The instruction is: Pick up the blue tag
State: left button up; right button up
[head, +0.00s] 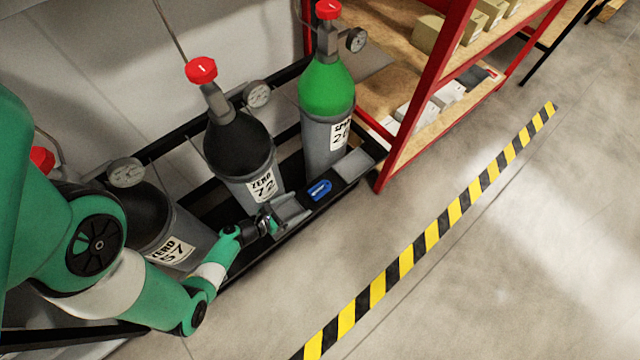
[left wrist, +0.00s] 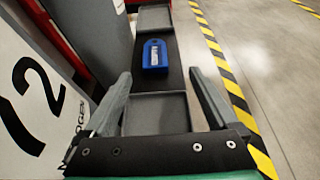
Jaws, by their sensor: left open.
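The blue tag (head: 319,190) lies on the dark front ledge of the cylinder rack, in front of the green-topped cylinder. It has a pale label and also shows in the left wrist view (left wrist: 155,54), lying flat between two grey trays and beyond my fingertips. My left gripper (head: 270,217) is at the ledge, to the left of the tag. In the left wrist view its two fingers (left wrist: 162,82) are spread apart with nothing between them, above the nearer grey tray (left wrist: 155,112). My right gripper is not in view.
The cylinder marked 72 (head: 240,150) stands close behind my left gripper. The green-topped cylinder (head: 326,95) and a red shelf (head: 405,100) stand farther right. A cylinder marked 57 (head: 175,250) is at the left. The floor (head: 480,270) in front is clear, with a striped line (head: 430,242).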

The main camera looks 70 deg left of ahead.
pick_arm(q)
jog(key=shift+w+a+f, duration=0.2)
jog(key=shift+w, duration=0.1)
jog(key=b, duration=0.3)
send_near(323, 186)
jog(key=w+f, duration=0.2)
jog(key=shift+w, duration=0.5)
jog(key=shift+w+a+f+b, duration=0.15)
jog(key=shift+w+a+b, duration=0.05)
jog(key=shift+w+b, duration=0.1)
jog(key=b+x, duration=0.1)
jog(key=x, duration=0.3)
jog(key=shift+a+r+b, duration=0.2)
jog(key=shift+a+b, duration=0.15)
jog(key=shift+b, duration=0.05)
jog(key=shift+w+a, duration=0.1)
jog(key=shift+w, duration=0.15)
jog(key=shift+s, duration=0.15)
jog(key=shift+c, duration=1)
jog(key=c, duration=1.2)
